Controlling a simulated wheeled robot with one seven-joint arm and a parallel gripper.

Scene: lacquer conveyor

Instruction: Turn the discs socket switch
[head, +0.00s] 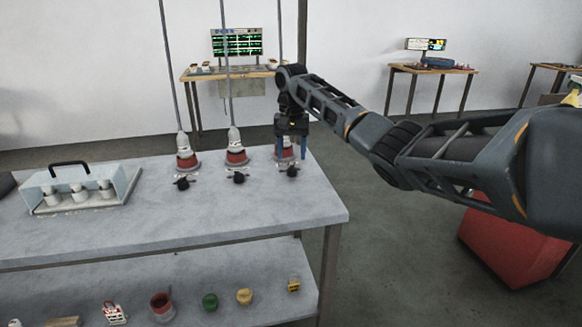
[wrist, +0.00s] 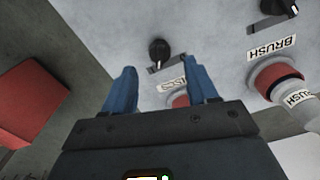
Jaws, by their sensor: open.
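The discs socket switch is a black rotary knob (head: 291,170) at the right end of the bench's row of knobs. In the wrist view the same knob (wrist: 159,50) stands just beyond my fingertips, roughly midway between them, with an upside-down label (wrist: 171,85) that appears to read DISCS. My gripper (head: 291,150) is open, blue fingers pointing down, behind the knob in the head view. The wrist view shows my gripper (wrist: 162,72) empty, its fingers apart. The red socket (head: 285,154) behind it is partly hidden by the fingers.
The middle knob (head: 238,178) and left knob (head: 182,183) stand to the left, each before a red socket with a plug and cable. The wrist view shows the BRUSH label (wrist: 272,48). A clear case (head: 120,182) stands farther left. The bench front (head: 230,215) is clear.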

